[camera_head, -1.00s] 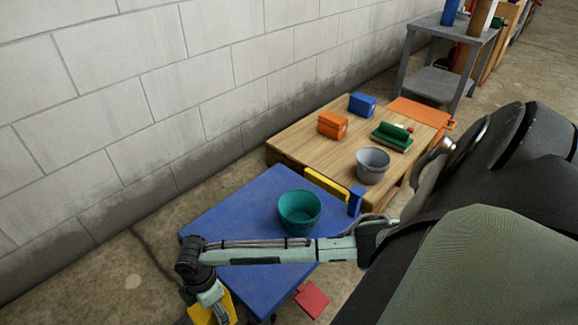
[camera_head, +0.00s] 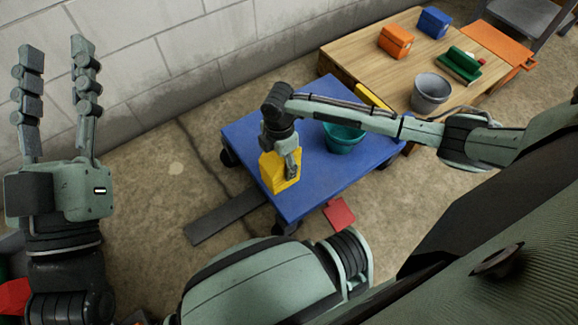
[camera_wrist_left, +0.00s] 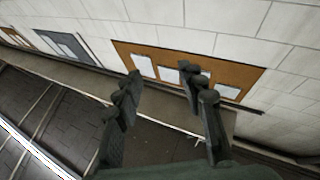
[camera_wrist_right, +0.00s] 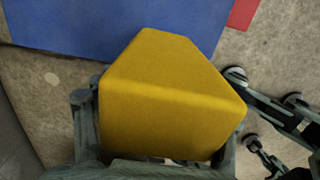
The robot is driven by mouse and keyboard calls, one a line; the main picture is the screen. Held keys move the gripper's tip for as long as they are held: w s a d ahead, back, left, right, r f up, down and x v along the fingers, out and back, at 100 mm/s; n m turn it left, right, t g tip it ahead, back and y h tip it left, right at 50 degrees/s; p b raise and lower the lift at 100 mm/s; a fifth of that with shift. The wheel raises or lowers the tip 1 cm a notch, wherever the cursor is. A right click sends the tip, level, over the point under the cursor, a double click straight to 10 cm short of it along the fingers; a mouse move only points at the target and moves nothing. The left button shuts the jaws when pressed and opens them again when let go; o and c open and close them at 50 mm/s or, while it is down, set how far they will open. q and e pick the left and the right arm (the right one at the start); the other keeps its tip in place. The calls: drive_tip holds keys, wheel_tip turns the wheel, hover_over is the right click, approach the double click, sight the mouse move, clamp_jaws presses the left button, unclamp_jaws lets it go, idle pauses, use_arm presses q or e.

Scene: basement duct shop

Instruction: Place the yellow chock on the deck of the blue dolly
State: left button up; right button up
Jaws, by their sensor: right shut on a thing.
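The yellow chock (camera_head: 279,174) is held in my right gripper (camera_head: 291,160), which is shut on it. In the head view it overlaps the near left edge of the blue dolly's deck (camera_head: 310,190). The right wrist view shows the chock (camera_wrist_right: 165,105) large between the fingers, with the blue deck (camera_wrist_right: 90,25) beyond it and floor around it. I cannot tell whether the chock touches the deck. My left gripper (camera_head: 57,50) is open and empty, fingers up, at the far left, away from the dolly. The left wrist view shows its spread fingers (camera_wrist_left: 160,85).
A teal bucket (camera_head: 342,141) stands on the deck, partly behind my right arm. Beyond the dolly, a wooden table (camera_head: 365,55) carries a grey bucket (camera_head: 430,93) and orange, blue and green items. A dark strip (camera_head: 225,215) and a red piece (camera_head: 339,213) lie near the dolly.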

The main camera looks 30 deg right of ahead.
drive_tip(key=shift+w+d+f, duration=0.2)
drive_tip(key=shift+d+f, duration=0.4)
drive_tip(key=shift+d, duration=0.35)
use_arm(q)
drive_tip(key=shift+s+a+r+t+b, duration=0.25)
drive_tip(key=shift+s+r+t, duration=0.1)
drive_tip(key=shift+r+t, duration=0.25)
drive_tip(key=shift+s+a+r+t+b, duration=0.3)
drive_tip(key=shift+r+t, duration=0.25)
drive_tip(key=shift+s+a+r+t+b, duration=0.25)
drive_tip(key=shift+s+r+t, duration=0.1)
drive_tip(key=shift+r+t, duration=0.25)
use_arm(e)
drive_tip(key=shift+d+f, duration=0.1)
drive_tip(key=shift+f, duration=1.9)
drive_tip(key=shift+f, duration=0.2)
drive_tip(key=o, duration=1.5)
drive_tip(key=shift+o, duration=0.2)
